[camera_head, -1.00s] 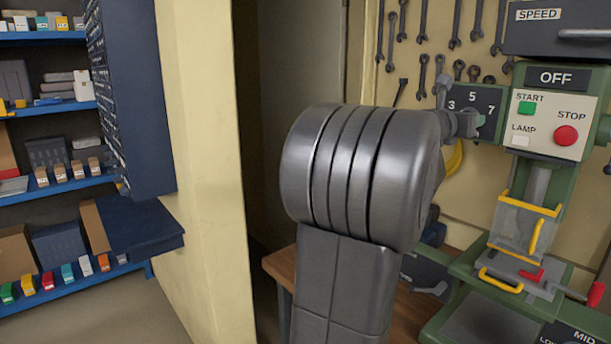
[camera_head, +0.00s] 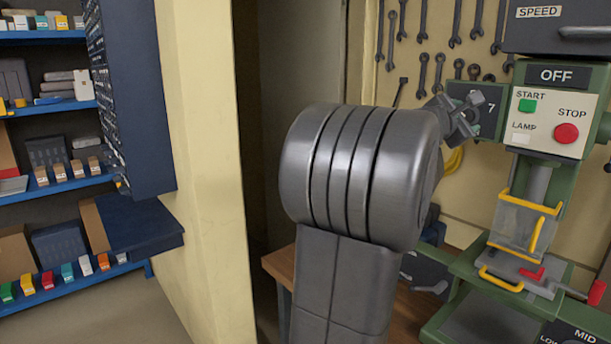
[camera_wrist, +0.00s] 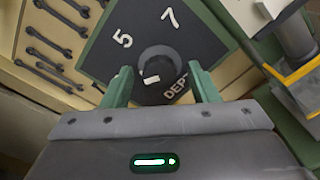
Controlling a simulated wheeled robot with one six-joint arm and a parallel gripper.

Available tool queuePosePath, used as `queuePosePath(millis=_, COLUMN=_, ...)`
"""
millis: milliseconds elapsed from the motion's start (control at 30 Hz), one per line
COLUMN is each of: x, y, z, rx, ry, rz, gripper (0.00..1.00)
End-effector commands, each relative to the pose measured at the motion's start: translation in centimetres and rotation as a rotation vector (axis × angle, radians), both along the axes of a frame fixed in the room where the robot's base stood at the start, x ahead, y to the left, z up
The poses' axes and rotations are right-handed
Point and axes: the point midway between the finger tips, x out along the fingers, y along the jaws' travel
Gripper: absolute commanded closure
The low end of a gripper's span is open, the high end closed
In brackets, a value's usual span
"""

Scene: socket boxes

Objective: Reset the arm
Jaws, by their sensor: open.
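My gripper (camera_head: 472,118) is at the upper right in the head view, in front of the dark numbered panel (camera_head: 488,98) beside the green machine. In the wrist view my gripper (camera_wrist: 160,82) is open, with its two green fingers apart. A round grey knob (camera_wrist: 159,65) on the panel shows between and beyond the fingers. The panel (camera_wrist: 215,25) bears the numbers 5 and 7 and the word DEPT, partly hidden. I cannot tell whether the fingers touch the knob. My own arm covers the middle of the head view.
The green machine's control box (camera_head: 550,120) reads OFF, with a green START button (camera_head: 527,105) and a red STOP button (camera_head: 566,133). Wrenches (camera_head: 438,72) hang on the wall behind. Blue shelves (camera_head: 60,190) stand at the left, beyond a pale wall edge (camera_head: 205,170).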

Motion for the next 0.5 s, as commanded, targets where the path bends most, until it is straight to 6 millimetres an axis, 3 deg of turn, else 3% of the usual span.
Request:
queuePosePath(millis=267, x=0.0, y=0.0, z=0.1, rx=0.129, ry=-0.15, rz=-0.001, gripper=0.46)
queuePosePath(millis=500, x=-2.5, y=3.0, z=-0.1, rx=0.128, ry=-0.151, rz=0.001, gripper=0.46)
